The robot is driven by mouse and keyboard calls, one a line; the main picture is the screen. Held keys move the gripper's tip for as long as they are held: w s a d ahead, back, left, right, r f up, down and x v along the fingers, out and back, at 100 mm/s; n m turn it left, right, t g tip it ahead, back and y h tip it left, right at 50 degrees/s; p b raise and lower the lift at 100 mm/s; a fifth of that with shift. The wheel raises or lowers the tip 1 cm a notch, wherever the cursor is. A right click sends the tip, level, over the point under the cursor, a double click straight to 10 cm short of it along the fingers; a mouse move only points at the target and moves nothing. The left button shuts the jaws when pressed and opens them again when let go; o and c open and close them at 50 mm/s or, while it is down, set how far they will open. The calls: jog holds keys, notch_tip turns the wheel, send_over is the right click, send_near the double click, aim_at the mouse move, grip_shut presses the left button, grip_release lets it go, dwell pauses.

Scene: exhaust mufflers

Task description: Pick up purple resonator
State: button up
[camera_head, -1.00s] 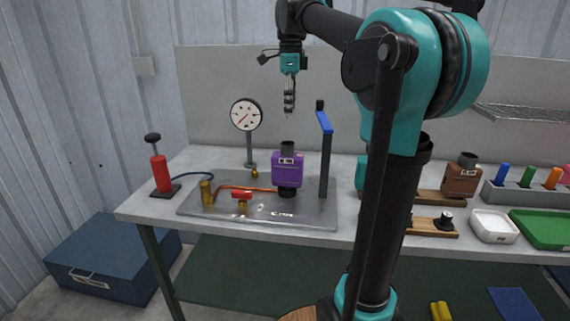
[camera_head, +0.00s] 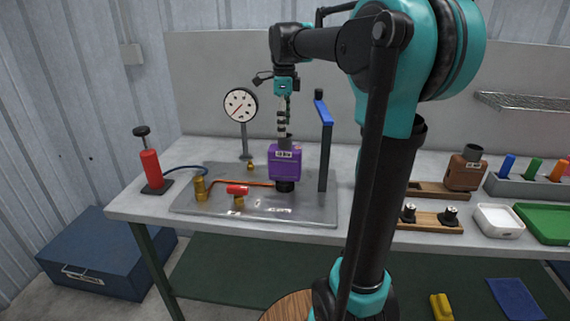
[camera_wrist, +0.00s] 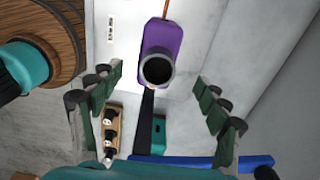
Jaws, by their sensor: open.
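The purple resonator (camera_head: 285,163) stands upright on the metal test plate (camera_head: 230,207), with a dark pipe stub below and a label on its front. My gripper (camera_head: 283,132) hangs from above, pointing down, just over its top pipe. In the wrist view the resonator (camera_wrist: 160,42) shows from above, its round open pipe facing me. My gripper's fingers (camera_wrist: 155,105) are spread wide, with the pipe mouth between them but toward the upper part of the picture. No contact with the resonator can be made out.
A post with a blue handle (camera_head: 323,112) stands close right of the resonator. A dial gauge (camera_head: 241,105) stands behind left, and a red-handled valve (camera_head: 237,190) lies front left. A red pump (camera_head: 151,170) is at the left edge. A brown unit (camera_head: 464,172) stands right.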

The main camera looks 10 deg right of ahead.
aim_at(285, 142)
jog(key=shift+s+d+f, duration=0.1)
jog(key=shift+s+f, duration=0.05)
jog(key=shift+f, duration=2.95)
jog(key=c, duration=1.2)
